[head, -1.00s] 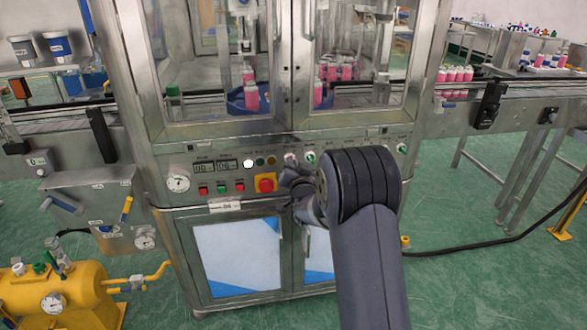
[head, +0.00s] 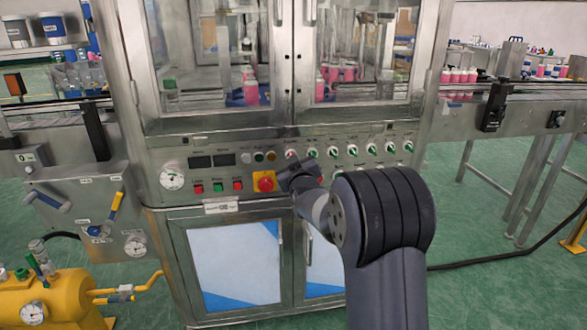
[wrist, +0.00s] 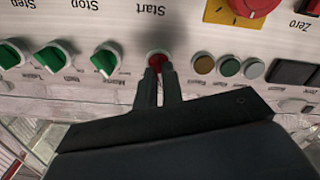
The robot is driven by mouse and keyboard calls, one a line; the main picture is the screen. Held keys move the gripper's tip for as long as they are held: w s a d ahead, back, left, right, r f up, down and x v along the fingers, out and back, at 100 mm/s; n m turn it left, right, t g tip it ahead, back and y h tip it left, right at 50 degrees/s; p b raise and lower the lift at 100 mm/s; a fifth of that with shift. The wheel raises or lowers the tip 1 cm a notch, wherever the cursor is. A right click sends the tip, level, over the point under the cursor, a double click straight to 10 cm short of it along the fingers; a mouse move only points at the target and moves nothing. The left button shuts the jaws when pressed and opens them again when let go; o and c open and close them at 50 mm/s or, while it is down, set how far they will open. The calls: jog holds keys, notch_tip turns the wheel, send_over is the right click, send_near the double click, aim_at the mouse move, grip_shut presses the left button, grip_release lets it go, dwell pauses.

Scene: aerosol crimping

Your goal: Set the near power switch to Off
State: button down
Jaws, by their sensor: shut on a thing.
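The power switch (head: 292,154) is a small red knob at the left end of a row of knobs on the steel control panel. In the wrist view the red knob (wrist: 158,58) sits between my two fingertips, which partly cover it. My gripper (head: 290,168) reaches the panel from the front, and in the wrist view my gripper (wrist: 158,72) is shut on this knob. The knob's exact pointer angle is hidden by the fingers. Both panel displays (head: 213,160) are dark, and the round lamp beside them (head: 246,158) is grey.
Several green knobs (head: 352,151) continue the row right of the switch. A red emergency stop on a yellow plate (head: 264,182) is close at lower left, with red and green buttons (head: 217,187) further left. A pressure gauge (head: 172,177) is at the panel's left end.

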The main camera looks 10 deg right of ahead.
jog(key=shift+n+b, duration=0.35)
jog(key=shift+n, duration=0.35)
jog(key=c, duration=1.5)
grip_release()
jog(key=shift+c, duration=0.2)
jog(key=s, duration=1)
jog(key=shift+s, duration=0.4)
